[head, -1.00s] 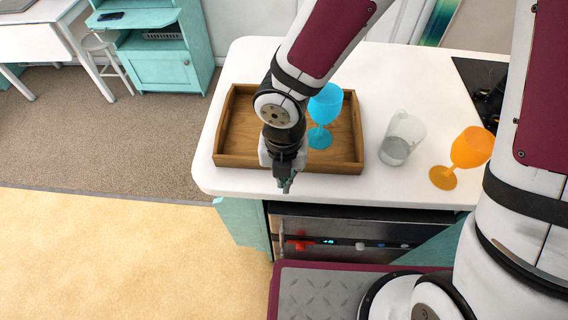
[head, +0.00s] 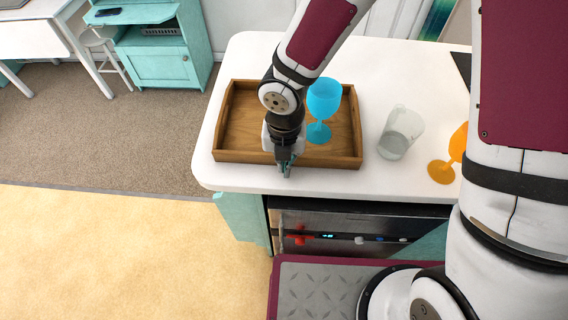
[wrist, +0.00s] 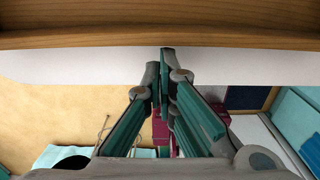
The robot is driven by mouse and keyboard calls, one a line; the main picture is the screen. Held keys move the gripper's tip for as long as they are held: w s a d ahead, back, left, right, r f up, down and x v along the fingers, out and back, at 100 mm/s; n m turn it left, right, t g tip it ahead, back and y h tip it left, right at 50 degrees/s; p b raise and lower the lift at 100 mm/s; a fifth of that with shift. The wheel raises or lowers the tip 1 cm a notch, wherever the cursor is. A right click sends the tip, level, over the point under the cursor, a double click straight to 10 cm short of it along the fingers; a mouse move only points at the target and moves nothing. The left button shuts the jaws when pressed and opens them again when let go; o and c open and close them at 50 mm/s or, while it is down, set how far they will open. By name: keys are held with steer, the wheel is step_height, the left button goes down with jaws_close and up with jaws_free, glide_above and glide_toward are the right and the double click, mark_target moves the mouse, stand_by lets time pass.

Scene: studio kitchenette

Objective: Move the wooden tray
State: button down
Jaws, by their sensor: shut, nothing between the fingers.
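The wooden tray (head: 232,156) lies flat on the white counter, close to its front left corner. A blue goblet (head: 323,100) stands upright inside the tray, toward its right side. My gripper (head: 286,172) points down at the tray's front wall, about midway along it, with its fingers shut and empty. In the wrist view the tray's wooden wall (wrist: 90,38) spans the top, just beyond the closed fingertips (wrist: 165,55). I cannot tell whether the fingertips touch the wall. My arm hides part of the tray's middle.
A clear glass mug (head: 401,132) stands right of the tray on the counter (head: 370,185). An orange goblet (head: 450,160) stands farther right, partly hidden by my arm. An oven (head: 340,230) is below the counter's front edge. Open floor (head: 110,250) lies to the left.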

steer(key=w+b, duration=0.4)
steer(key=w, duration=1)
steer(key=shift+r, duration=0.1)
step_height(320, 180, up, 12)
steer(key=s+d+r+m+t+h, duration=0.1)
steer(key=s+d+r+m, duration=0.35)
steer(key=d+m, duration=0.35)
steer(key=s+d+r+m+t+h, duration=0.1)
steer(key=s+d+r+m, duration=0.2)
steer(key=d+r+m, duration=0.45)
steer(key=s+d+r+m+t+y, duration=0.1)
steer(key=s+d+m, duration=0.2)
steer(key=s+m, duration=0.3)
steer(key=s+d+r+m+t+y, duration=0.1)
steer(key=s+m, duration=0.5)
steer(key=m, duration=0.8)
steer(key=shift+s+d+r+t, duration=0.15)
steer(key=shift+d+r+t, duration=0.55)
steer(key=shift+d, duration=0.35)
